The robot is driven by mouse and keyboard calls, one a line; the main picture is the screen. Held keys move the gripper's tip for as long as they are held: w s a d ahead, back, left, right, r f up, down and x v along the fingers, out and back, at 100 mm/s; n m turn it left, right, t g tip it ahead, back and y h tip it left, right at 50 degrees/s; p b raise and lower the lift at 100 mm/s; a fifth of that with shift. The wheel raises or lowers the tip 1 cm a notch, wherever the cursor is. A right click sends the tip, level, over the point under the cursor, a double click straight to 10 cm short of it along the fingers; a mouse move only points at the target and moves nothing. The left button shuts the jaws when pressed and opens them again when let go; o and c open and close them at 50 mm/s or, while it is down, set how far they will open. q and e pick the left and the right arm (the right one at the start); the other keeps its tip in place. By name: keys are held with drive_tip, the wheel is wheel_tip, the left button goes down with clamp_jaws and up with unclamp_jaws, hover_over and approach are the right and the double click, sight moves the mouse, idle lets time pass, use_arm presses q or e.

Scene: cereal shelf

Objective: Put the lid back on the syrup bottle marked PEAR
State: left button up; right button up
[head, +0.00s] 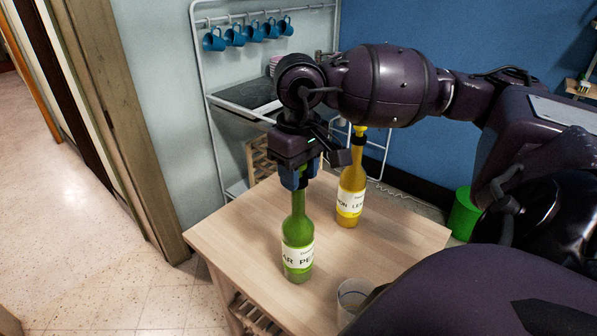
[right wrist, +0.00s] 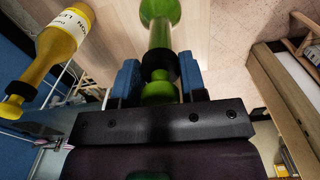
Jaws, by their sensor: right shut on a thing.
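The green syrup bottle (head: 297,235), with a white label partly reading "AR PE", stands upright on the wooden table. My right gripper (head: 301,180) is directly above its neck, pointing down. In the right wrist view, the blue fingers of my right gripper (right wrist: 158,85) are shut on the green lid (right wrist: 158,94). A black band (right wrist: 158,68) lies between the lid and the green bottle neck (right wrist: 158,35), in line with them. I cannot tell whether the lid is fully seated. My left gripper is not in view.
A yellow lemon syrup bottle (head: 350,193) stands behind and to the right on the table (head: 240,225); it also shows in the right wrist view (right wrist: 58,42). A whitish cup (head: 350,293) is near the front. A rack with blue mugs (head: 235,36) stands behind.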

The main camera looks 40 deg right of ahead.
drive_tip(key=o, duration=1)
drive_tip(key=shift+c, duration=0.2)
drive_tip(key=o, duration=0.5)
drive_tip(key=shift+r, duration=0.1)
drive_tip(key=shift+r+p, duration=0.5)
drive_tip(key=shift+r, duration=0.7)
drive_tip(key=shift+r+p, duration=0.3)
drive_tip(key=shift+r, duration=0.55)
drive_tip(key=shift+r+p, duration=0.4)
drive_tip(key=shift+r, duration=0.95)
